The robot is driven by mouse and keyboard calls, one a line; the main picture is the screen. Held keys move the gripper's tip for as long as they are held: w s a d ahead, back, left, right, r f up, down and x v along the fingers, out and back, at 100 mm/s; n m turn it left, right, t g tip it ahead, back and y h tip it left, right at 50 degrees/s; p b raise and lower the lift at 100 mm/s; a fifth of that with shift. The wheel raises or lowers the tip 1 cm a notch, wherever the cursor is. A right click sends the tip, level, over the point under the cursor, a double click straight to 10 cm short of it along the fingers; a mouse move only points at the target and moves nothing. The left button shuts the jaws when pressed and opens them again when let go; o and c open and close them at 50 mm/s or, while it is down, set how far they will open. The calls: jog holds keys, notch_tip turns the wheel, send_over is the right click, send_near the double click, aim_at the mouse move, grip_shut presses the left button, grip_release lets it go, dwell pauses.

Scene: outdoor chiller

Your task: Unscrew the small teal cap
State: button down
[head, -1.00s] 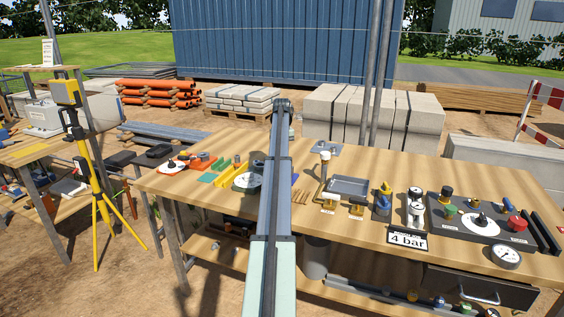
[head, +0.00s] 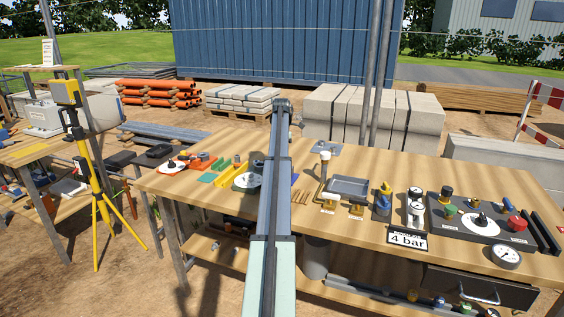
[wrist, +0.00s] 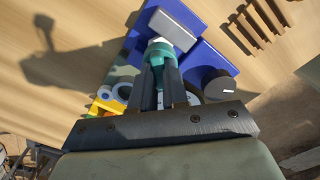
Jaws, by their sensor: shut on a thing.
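My gripper (wrist: 160,68) shows in the wrist view, with its two dark fingers close together. It is shut on the small teal cap (wrist: 157,44), which shows at the fingertips with a paler top. Blue blocks (wrist: 205,68) lie around and under the cap, and a grey block (wrist: 172,27) is just beyond it. The fingers hide the lower part of the cap, so its thread cannot be seen. In the head view my own arm stands in front of the middle of the workbench (head: 345,235) and hides the gripper and the cap.
A dark round knob (wrist: 220,87) stands right of the fingers in the wrist view. Yellow parts (wrist: 104,106) and ring shapes lie at the left. In the head view a grey tray (head: 348,187) sits right of my arm.

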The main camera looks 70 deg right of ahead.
jog(key=shift+n, duration=1.1)
jog(key=c, duration=1.1)
grip_release()
jog(key=shift+o, duration=0.6)
